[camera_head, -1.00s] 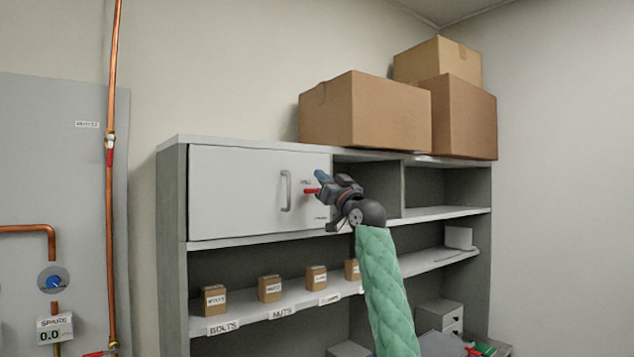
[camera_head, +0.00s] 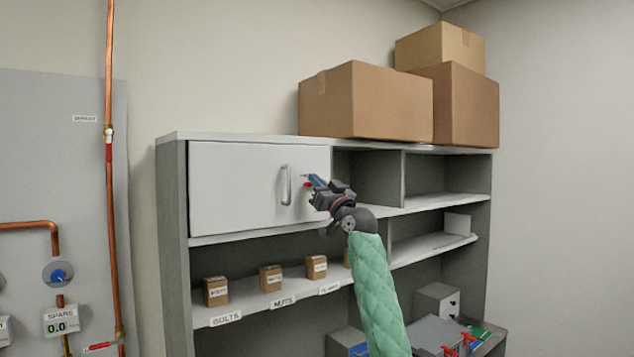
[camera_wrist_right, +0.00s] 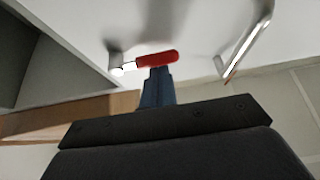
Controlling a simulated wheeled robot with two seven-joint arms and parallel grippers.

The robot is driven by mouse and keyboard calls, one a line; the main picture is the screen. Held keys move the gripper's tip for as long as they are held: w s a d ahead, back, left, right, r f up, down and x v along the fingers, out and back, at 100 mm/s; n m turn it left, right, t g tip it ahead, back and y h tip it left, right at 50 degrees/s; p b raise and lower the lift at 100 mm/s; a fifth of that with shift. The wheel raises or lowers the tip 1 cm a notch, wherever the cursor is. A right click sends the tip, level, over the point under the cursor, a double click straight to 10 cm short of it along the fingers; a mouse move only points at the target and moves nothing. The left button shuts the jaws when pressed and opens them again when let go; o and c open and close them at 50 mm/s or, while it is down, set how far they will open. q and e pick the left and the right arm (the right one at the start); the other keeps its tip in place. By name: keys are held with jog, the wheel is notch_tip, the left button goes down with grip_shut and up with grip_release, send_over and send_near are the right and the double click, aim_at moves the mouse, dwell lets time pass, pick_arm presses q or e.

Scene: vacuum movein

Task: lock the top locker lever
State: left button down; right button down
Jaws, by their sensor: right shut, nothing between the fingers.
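The top locker door (camera_head: 240,190) is closed flush in the shelf's upper left, with a metal handle (camera_head: 286,185). Near its right edge is the red locker lever (camera_head: 307,185), partly hidden by my right gripper (camera_head: 314,181) in the head view. In the wrist view, the red lever (camera_wrist_right: 157,59) lies roughly horizontal, its metal pivot to the left and its red end pointing toward the handle (camera_wrist_right: 248,42). My right gripper's shut blue fingers (camera_wrist_right: 157,80) are right at the lever, not around it; I cannot tell whether they touch. My left gripper is out of view.
Cardboard boxes (camera_head: 365,101) stand on top of the shelf unit. Open compartments (camera_head: 366,178) lie right of the door. Small labelled boxes (camera_head: 270,278) sit on the shelf below. A copper pipe (camera_head: 108,220) runs up the wall panel at left.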

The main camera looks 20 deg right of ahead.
jog(key=shift+f+n+y+b, duration=0.2)
jog(key=shift+n+y+b, duration=0.2)
jog(key=shift+n+b, duration=0.25)
jog(key=shift+n+g, duration=0.25)
jog(key=shift+g, duration=0.15)
jog(key=shift+f+n+g+y+b, duration=0.15)
jog(key=shift+n+g+y+b, duration=0.15)
jog(key=shift+n+y+b, duration=0.8)
